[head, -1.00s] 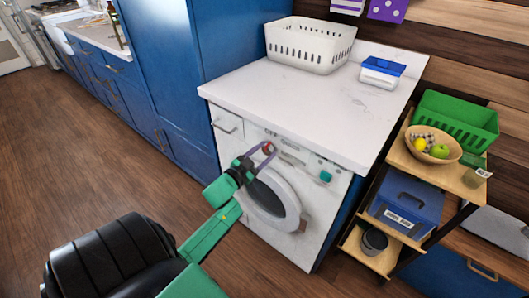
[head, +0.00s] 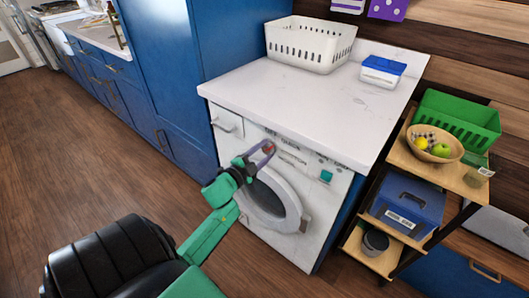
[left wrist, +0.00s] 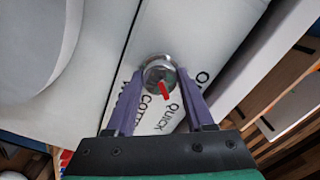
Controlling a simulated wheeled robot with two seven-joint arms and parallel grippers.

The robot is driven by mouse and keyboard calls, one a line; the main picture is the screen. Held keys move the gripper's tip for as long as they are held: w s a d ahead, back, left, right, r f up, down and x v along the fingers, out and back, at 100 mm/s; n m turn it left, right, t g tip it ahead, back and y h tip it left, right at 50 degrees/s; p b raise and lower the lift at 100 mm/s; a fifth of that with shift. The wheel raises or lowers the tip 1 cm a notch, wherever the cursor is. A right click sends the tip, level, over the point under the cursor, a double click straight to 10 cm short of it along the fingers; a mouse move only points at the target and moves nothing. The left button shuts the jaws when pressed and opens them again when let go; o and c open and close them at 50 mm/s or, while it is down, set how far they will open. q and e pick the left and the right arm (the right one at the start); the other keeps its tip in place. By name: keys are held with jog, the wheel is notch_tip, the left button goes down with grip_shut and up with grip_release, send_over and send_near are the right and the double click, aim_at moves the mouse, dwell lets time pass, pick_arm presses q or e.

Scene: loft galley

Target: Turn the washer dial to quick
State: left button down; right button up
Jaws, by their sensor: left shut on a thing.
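The washer (head: 226,148) is white, under the white counter, with its round door facing me. Its dial (left wrist: 158,72) is a round metal knob with a red pointer. In the left wrist view the pointer aims down and slightly right, toward the near end of the word QUICK (left wrist: 168,117). COTTON is printed to its left, and a partly covered label beginning with O to its right. In the head view the dial (head: 269,149) shows at the fingertips. My left gripper (head: 264,153) is shut on the dial, one purple finger on each side. My right gripper is not in view.
A white basket (head: 311,47) and a blue-lidded container (head: 382,73) stand on the counter (head: 300,100). A shelf rack (head: 461,181) at right holds a fruit bowl, a green crate and a blue box. The wooden floor at left is clear.

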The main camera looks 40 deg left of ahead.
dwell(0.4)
pick_arm(q)
jog(key=shift+c, duration=1.4)
grip_release()
jog(key=s, duration=1.4)
jog(key=shift+s+d, duration=0.15)
jog(key=shift+s, duration=0.15)
